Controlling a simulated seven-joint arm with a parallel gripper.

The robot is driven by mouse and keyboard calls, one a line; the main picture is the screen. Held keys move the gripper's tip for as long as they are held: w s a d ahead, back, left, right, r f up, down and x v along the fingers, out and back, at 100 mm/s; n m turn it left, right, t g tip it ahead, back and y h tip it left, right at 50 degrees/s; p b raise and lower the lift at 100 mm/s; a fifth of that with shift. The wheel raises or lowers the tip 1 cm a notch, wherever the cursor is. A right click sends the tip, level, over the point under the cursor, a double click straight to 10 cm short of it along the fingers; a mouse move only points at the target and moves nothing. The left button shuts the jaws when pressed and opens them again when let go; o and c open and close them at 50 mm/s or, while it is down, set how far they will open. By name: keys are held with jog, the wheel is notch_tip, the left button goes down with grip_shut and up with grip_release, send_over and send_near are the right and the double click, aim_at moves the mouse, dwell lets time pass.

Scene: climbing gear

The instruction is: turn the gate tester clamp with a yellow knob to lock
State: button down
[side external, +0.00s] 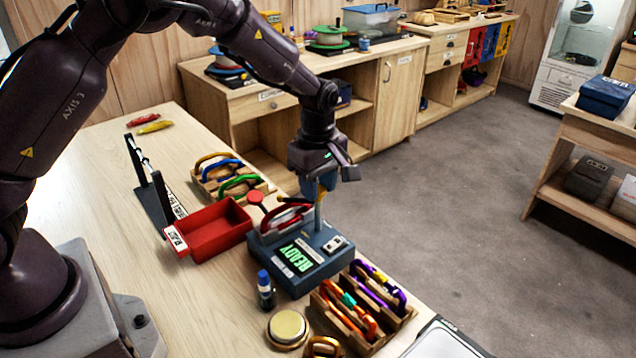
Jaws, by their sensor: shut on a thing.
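The gate tester (318,268) is a dark blue-grey box near the table's right edge, its green screen reading READY. A red carabiner (283,222) sits on top of it. A yellow upright part (319,212), which appears to be the clamp with the yellow knob, rises at its back right. My gripper (325,183) points down over this part and is shut on its upper end. The fingers hide most of the knob, so its exact turn cannot be told. A red round knob (255,198) stands at the tester's back left.
A red bin (218,232) stands left of the tester, with a rack of coloured carabiners (226,178) behind. A wooden tray of carabiners (385,312), a blue-capped bottle (265,290) and a round brass-coloured disc (287,327) are close in front. The table's left is mostly clear.

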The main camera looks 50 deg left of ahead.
jog(key=shift+r, duration=0.1)
dwell(0.3)
jog(key=c, duration=0.8)
grip_release()
notch_tip(320, 180, up, 13)
jog(key=shift+f, duration=0.1)
